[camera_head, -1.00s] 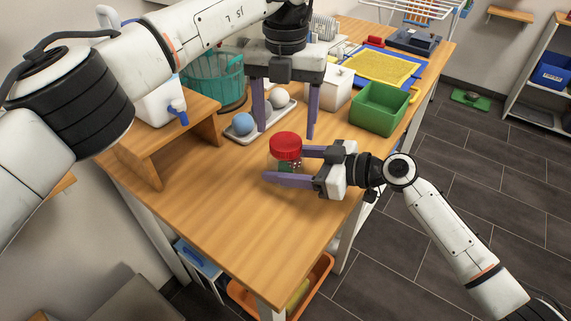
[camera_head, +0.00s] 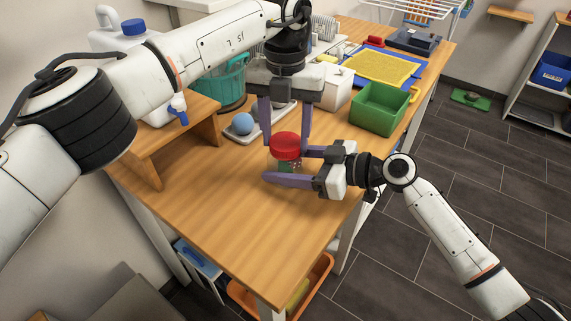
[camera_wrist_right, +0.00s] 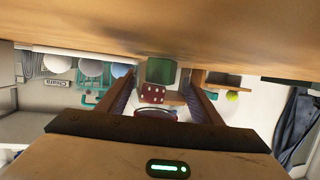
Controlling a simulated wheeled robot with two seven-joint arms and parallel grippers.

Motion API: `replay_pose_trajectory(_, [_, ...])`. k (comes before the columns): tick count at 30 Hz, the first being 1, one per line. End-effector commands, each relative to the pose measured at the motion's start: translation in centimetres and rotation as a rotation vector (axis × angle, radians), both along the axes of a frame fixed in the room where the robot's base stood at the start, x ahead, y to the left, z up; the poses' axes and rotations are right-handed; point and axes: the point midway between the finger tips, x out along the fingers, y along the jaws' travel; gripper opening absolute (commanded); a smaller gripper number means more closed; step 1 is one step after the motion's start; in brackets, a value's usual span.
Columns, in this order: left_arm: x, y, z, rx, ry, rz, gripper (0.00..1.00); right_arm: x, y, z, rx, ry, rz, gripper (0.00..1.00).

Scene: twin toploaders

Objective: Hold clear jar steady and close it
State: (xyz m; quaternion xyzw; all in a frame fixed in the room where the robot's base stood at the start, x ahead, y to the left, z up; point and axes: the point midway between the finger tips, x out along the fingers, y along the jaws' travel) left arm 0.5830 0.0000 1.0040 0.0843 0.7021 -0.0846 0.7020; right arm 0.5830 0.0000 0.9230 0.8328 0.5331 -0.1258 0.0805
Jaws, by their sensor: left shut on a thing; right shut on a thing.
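A clear jar (camera_head: 290,164) with a red lid (camera_head: 286,142) stands on the wooden table, with small things inside. In the right wrist view a green block (camera_wrist_right: 161,71) and a red die (camera_wrist_right: 153,93) show through it. My right gripper (camera_head: 291,167) comes from the right and is shut on the jar's body, one finger on either side. My left gripper (camera_head: 286,136) points straight down from above, shut on the red lid with a finger on either side. The thread between lid and jar is hidden, so I cannot tell how tightly the lid sits.
A green bin (camera_head: 379,110) stands behind and to the right. Behind the jar are a tray with a blue ball (camera_head: 243,123) and a white box (camera_head: 335,87). A wooden stand (camera_head: 160,150) is at left. The table front (camera_head: 240,235) is clear.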

Motion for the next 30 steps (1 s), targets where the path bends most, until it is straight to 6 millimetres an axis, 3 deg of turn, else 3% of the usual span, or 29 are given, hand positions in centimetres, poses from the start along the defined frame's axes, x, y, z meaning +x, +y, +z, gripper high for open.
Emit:
replay_pose_trajectory(9, [0.06,0.08,0.07,0.002,-0.002,-0.408,0.23,0.01,-0.04,-0.03,-0.001,0.000,0.000,0.00])
replay_pose_trajectory(14, [0.05,0.05,0.06,0.001,0.000,-0.420,0.23,0.01,-0.04,-0.03,-0.001,0.000,0.000,0.00])
replay_pose_trajectory(15, [0.05,0.05,0.05,0.001,-0.001,-0.419,0.55,0.00,-0.04,-0.04,-0.001,0.000,0.000,0.00])
replay_pose_trajectory(18, [0.05,0.05,0.05,0.001,-0.001,-0.418,0.71,0.00,-0.04,-0.04,-0.001,0.000,0.000,0.00])
replay_pose_trajectory(30, [0.07,0.00,0.84,0.000,-0.002,-0.417,0.71,0.00,-0.03,-0.03,-0.001,0.000,0.000,0.00])
